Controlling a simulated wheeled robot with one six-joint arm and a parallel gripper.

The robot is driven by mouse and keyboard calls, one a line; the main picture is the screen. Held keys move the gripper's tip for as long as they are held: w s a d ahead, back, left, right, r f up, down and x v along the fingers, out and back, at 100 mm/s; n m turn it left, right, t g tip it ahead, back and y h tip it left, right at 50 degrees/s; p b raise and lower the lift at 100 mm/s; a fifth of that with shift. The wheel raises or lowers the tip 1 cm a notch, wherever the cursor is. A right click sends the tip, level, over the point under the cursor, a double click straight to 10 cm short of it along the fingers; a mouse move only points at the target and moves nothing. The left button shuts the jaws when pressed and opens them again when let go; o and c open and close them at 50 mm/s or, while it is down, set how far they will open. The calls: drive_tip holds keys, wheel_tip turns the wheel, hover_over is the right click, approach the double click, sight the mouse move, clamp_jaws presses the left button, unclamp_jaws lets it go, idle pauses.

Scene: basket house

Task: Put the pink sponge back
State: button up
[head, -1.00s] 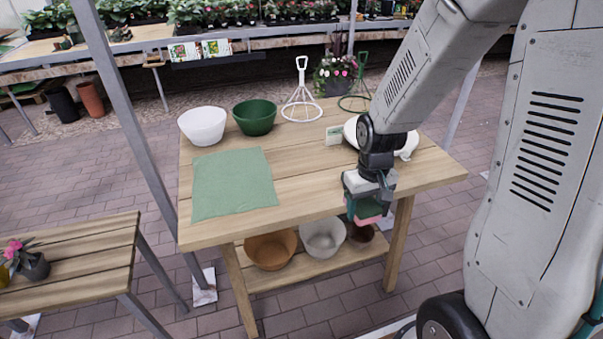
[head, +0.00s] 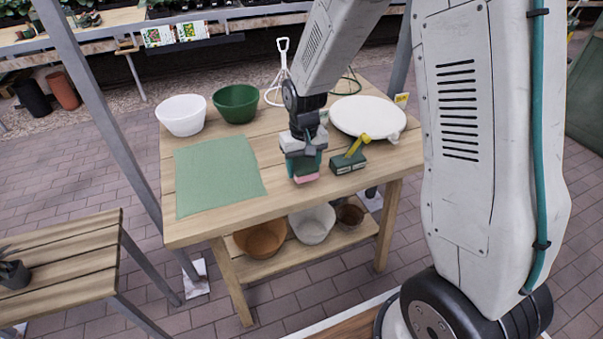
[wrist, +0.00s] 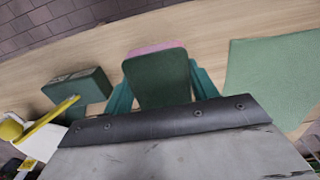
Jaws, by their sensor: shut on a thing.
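The pink sponge (head: 306,179) has a dark green layer. It is held in my gripper (head: 304,168), over the front middle of the wooden table. In the wrist view the sponge (wrist: 158,75) sits between the teal fingers of my gripper (wrist: 158,85), green face towards the camera, pink along its far edge. Whether it touches the table is unclear. A small dark green box (head: 348,164) stands to the right of my gripper, with a yellow-handled item beside or on it; it also shows in the wrist view (wrist: 78,90).
A green cloth (head: 217,176) lies left of my gripper. White (head: 182,115) and green bowls (head: 236,103) stand behind it. A round white plate-like item (head: 368,117) is at the back right of the table (head: 240,222). Several bowls stand on the lower shelf.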

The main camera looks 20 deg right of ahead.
drive_tip(key=shift+w+a, duration=0.25)
drive_tip(key=shift+w, duration=0.05)
wheel_tip(320, 180, down, 4)
drive_tip(key=shift+w+r, duration=0.1)
drive_tip(key=shift+r, duration=0.05)
